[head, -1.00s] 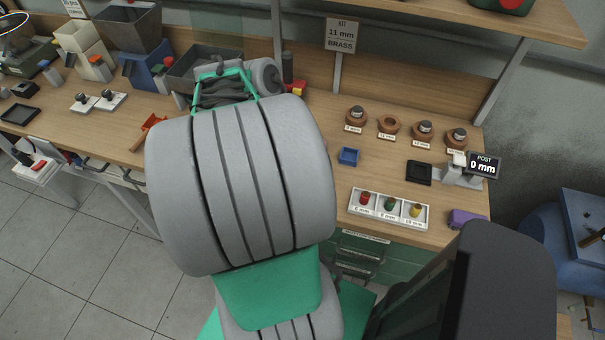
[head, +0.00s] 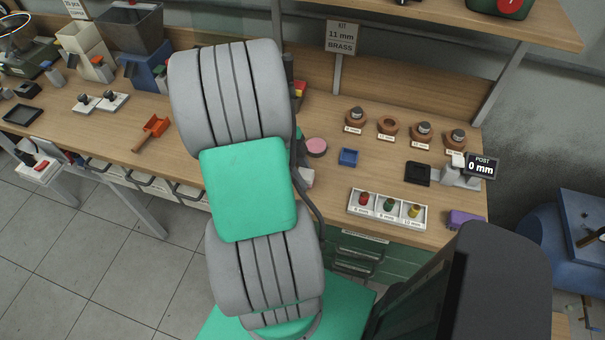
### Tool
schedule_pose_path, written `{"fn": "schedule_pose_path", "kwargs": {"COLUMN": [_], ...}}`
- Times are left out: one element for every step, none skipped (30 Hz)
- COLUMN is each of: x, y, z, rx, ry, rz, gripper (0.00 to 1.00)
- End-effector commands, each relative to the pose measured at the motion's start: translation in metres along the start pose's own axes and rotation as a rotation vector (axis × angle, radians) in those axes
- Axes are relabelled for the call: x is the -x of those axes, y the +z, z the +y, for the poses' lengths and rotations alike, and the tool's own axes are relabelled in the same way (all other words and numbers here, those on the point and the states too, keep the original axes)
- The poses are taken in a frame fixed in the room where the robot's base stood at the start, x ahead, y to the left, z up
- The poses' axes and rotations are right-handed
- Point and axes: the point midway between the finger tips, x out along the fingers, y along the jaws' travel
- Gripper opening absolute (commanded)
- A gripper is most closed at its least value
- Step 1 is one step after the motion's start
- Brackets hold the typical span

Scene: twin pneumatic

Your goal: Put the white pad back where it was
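My arm's grey and green links cover the middle of the bench, and my gripper is hidden behind them. I cannot tell what it holds. A small pale block (head: 307,178), possibly the white pad, shows just right of my arm near the bench's front edge. It is partly hidden, so I cannot tell whether it lies on the bench or is held. A black square pad (head: 418,173) lies at the right beside the post gauge (head: 461,173), whose display reads 0 mm. Another dark square tray (head: 22,114) lies at the far left.
A white rack (head: 387,209) holds red, green and yellow pieces. Several brown rings (head: 388,126) stand behind. An orange tool (head: 152,132) lies left. A dark monitor-like shape fills the lower right.

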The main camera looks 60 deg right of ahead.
Motion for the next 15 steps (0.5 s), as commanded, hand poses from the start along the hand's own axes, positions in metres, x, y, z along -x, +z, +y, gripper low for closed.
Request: {"fn": "schedule_pose_path", "kwargs": {"x": [0.0002, 0.0003, 0.0003, 0.0003, 0.0003, 0.0003, 0.0004, 0.0004, 0.0004, 0.0004, 0.0004, 0.0005, 0.0007, 0.0015, 0.0038], "y": [-0.0001, -0.0002, -0.0002, -0.0002, -0.0002, -0.0003, -0.0003, -0.0003, -0.0003, -0.0003, -0.0003, -0.0003, -0.0004, -0.0007, -0.0017], "z": [0.0002, 0.0002, 0.0002, 0.0002, 0.0002, 0.0002, 0.0002, 0.0002, 0.0002, 0.0002, 0.0002, 0.0002, 0.0002, 0.0002, 0.0001], "rx": [0.0, 0.0, 0.0, 0.0, 0.0, 0.0, 0.0, 0.0, 0.0, 0.0, 0.0, 0.0, 0.0, 0.0, 0.0], "ry": [0.0, 0.0, 0.0, 0.0, 0.001, 0.0, 0.0, 0.0, 0.0, 0.0, 0.0, 0.0, 0.0, 0.0, 0.0], "rz": [0.0, 0.0, 0.0, 0.0, 0.0, 0.0, 0.0, 0.0, 0.0, 0.0, 0.0, 0.0, 0.0, 0.0, 0.0], "gripper": [0.42, 0.45, 0.48, 0.51, 0.53, 0.56, 0.58, 0.58, 0.58, 0.58, 0.58, 0.58, 0.58, 0.58, 0.58]}}
